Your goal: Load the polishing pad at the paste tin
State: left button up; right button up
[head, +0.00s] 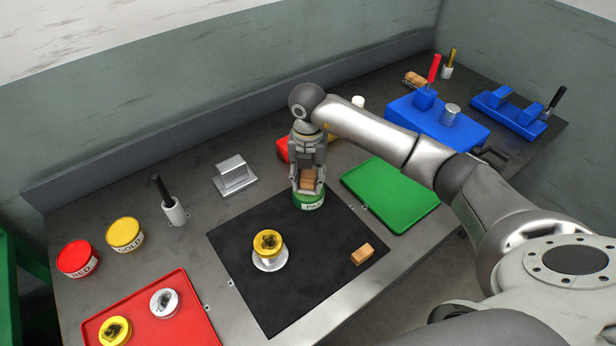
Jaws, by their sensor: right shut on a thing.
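My right gripper (308,186) points down at the back of the black mat. It is shut on a small tan block (307,177), which looks like the polishing pad. The block is right over the paste tin (309,201), a green tin with a white label partly reading "PAS". The fingers hide part of the block and the tin's top, so I cannot tell whether they touch. My left gripper is not in view.
The black mat (250,300) holds a gold-topped piece on a silver base (268,248) and another tan block (362,254). A red tray (190,320) lies front left, a green tray (391,194) right. Red (77,259) and gold (125,234) tins stand left. Blue fixtures (437,121) stand back right.

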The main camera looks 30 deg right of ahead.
aim_at(308, 176)
jog(key=shift+f+b, duration=0.45)
jog(key=shift+f, duration=0.15)
dwell(1.6)
jog(key=shift+r, duration=0.1)
jog(key=shift+r+p, duration=2.4)
jog(key=shift+r, duration=1.1)
